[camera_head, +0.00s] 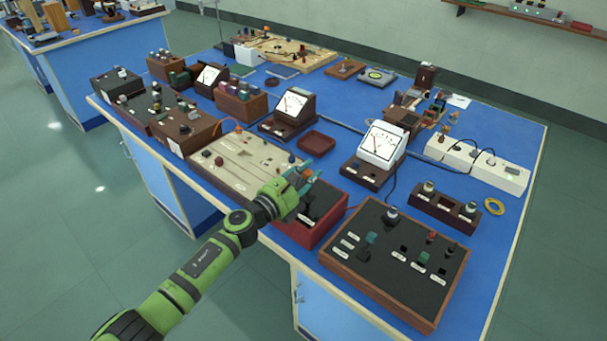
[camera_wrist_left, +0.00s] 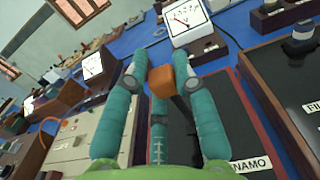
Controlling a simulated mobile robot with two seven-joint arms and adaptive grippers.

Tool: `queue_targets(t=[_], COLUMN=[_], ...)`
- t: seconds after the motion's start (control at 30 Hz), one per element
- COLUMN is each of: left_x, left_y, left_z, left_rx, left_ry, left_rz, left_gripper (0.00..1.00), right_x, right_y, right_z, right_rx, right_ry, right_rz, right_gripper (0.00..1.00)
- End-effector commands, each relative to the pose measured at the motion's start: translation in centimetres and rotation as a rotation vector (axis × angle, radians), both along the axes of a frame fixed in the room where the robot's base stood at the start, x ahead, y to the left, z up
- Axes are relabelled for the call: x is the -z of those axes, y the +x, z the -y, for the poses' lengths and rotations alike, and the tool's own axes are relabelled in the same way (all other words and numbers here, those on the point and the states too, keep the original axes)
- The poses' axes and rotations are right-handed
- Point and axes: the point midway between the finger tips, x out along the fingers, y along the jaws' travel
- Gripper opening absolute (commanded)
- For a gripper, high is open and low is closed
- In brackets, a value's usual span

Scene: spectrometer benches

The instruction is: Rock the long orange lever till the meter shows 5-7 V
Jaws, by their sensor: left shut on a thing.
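The long lever has an orange block-like handle (camera_wrist_left: 161,82) on a dark stem, rising from a black-topped box with red sides (camera_head: 318,233), whose label partly reads "NAMO" in the left wrist view. My left gripper (camera_head: 310,176) is shut on the orange handle, with its teal fingers on either side of it. The fingers hide much of the handle in the head view. A white-faced meter (camera_head: 382,142) on a dark base stands just behind the box. It also shows at the top of the left wrist view (camera_wrist_left: 188,20), with a red needle; its reading is too small to tell.
A wood-rimmed black panel (camera_head: 395,262) with knobs and switches stands right of the box. A beige board (camera_head: 232,160) adjoins it on the left.

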Motion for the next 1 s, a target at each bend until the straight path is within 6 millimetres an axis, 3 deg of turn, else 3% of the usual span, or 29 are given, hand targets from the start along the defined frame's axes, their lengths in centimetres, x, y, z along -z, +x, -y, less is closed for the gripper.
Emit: queue_targets(t=[0.03,0.37,0.4,0.43,0.83,1.0], left_x=[-0.7,-0.8,-0.8,-0.8,-0.2,-0.1], left_y=[0.0,0.0,0.0,0.0,-0.2,-1.7], left_z=[0.7,0.7,0.7,0.7,0.2,-1.0], left_rx=[0.011,0.012,0.012,0.012,0.005,0.004], left_ry=[-0.014,-0.013,-0.013,-0.013,-0.003,0.002], left_rz=[0.007,0.010,0.010,0.010,0.004,0.005], left_gripper=[0.00,0.00,0.38,0.45,0.45,0.45], right_x=[0.0,0.0,0.0,0.0,0.0,0.0], right_y=[0.0,0.0,0.0,0.0,-0.1,0.0], right_z=[0.0,0.0,0.0,0.0,0.1,0.0], right_rx=[0.000,0.000,0.000,0.000,-0.001,0.000], right_ry=[0.000,0.000,0.000,0.000,-0.001,0.000], right_rz=[0.000,0.000,0.000,0.000,-0.001,0.000], right_gripper=[0.45,0.45,0.45,0.45,0.45,0.45])
